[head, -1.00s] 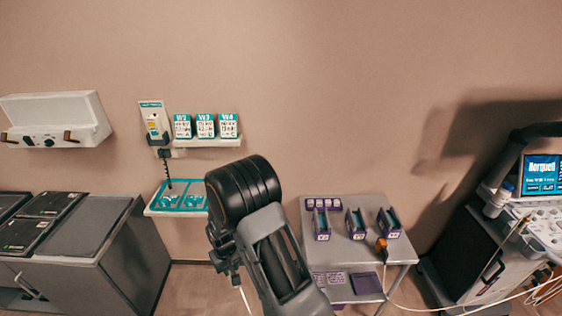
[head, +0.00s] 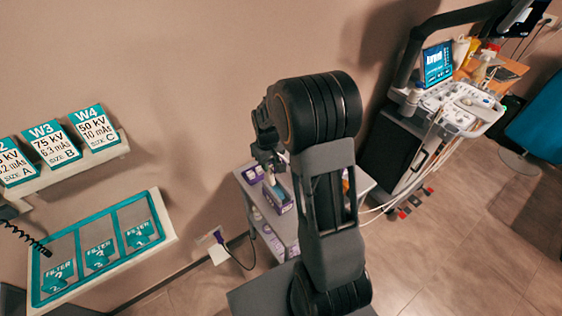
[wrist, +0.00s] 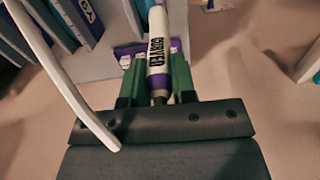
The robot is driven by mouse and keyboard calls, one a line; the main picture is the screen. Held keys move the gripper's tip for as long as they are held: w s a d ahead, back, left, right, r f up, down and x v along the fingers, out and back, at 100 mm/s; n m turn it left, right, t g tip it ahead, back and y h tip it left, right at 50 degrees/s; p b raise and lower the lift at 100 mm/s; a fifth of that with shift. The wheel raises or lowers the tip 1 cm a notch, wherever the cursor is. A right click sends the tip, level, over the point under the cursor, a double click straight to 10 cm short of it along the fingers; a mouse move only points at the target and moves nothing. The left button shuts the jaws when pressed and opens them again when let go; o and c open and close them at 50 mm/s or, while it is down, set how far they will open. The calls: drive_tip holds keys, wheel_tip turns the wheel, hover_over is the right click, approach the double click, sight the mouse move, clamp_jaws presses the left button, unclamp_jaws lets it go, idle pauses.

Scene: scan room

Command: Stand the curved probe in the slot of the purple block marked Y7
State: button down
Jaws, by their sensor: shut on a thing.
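My arm hides other blocks.
The grey cart (head: 366,182) is partly behind my arm. A white cable (wrist: 70,85) curves across the wrist view's left side. An ultrasound machine (head: 400,135) with trailing cables stands right. A teal filter tray (head: 168,228) is at the left.

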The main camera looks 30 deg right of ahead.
wheel_tip(320, 180, down, 6)
drive_tip(key=d+b, duration=0.2)
drive_tip(key=b, duration=0.4)
drive_tip(key=shift+s+d+f, duration=0.15)
drive_tip(key=shift+s+d, duration=0.15)
idle(0.5)
drive_tip(key=shift+f+b, duration=0.4)
drive_tip(key=shift+b, duration=0.05)
idle(0.8)
drive_tip(key=c, duration=0.8)
unclamp_jaws()
drive_tip(key=shift+c, duration=0.2)
drive_tip(key=shift+r, duration=0.1)
wheel_tip(320, 180, up, 14)
